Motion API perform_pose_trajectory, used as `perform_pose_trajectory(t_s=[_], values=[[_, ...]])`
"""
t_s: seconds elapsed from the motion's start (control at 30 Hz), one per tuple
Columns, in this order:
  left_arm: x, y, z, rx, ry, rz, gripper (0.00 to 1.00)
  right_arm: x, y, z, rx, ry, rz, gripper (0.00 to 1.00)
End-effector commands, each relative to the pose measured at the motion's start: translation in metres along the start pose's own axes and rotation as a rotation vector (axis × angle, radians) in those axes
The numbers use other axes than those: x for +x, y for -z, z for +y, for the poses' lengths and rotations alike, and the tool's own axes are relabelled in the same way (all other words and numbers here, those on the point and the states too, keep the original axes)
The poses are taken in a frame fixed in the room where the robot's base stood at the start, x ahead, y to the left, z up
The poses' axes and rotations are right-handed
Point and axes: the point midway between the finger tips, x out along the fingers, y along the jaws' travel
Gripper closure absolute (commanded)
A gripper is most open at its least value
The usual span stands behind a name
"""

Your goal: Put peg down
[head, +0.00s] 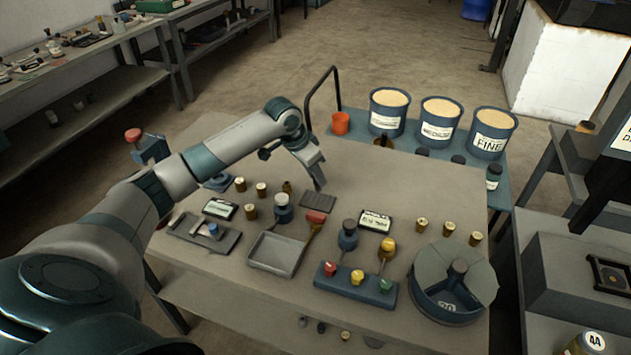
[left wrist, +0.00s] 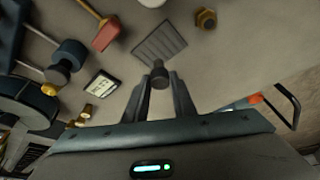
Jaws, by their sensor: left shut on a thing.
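My left gripper (head: 318,178) reaches over the middle of the table (head: 400,185), pointing down. In the left wrist view its fingers (left wrist: 160,88) are shut on a dark, round-ended peg (left wrist: 159,77), seen nearly end-on. In the head view I cannot make the peg out. A dark ridged plate (head: 317,201) lies flat on the table just in front of the gripper; it also shows in the left wrist view (left wrist: 160,43), just beyond the fingertips. I cannot tell how high the peg is above the table. My right gripper is not in view.
A red-headed tool (head: 316,217), a grey tray (head: 275,254), a rack with coloured knobs (head: 356,287) and a round divided bin (head: 453,285) crowd the front. Small brass pieces (head: 261,189) stand left. Blue tubs (head: 389,111) stand behind. The table right of the gripper is largely clear.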

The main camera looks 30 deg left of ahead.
Motion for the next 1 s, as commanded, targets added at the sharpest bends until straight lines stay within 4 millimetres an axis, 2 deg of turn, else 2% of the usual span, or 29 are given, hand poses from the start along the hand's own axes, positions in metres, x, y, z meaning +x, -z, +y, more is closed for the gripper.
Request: perform_pose_trajectory(t_s=[0.47, 0.8, 1.0], values=[[0.005, 0.001, -0.003, 0.0, 0.0, 0.001, 1.0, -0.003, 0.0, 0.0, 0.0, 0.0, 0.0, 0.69], [0.036, -0.013, -0.003, -0.001, 0.0, 0.0, 1.0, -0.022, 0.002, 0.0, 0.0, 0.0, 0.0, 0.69], [0.04, -0.014, -0.003, 0.001, 0.002, 0.001, 1.0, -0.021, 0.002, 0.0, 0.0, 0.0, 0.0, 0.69]])
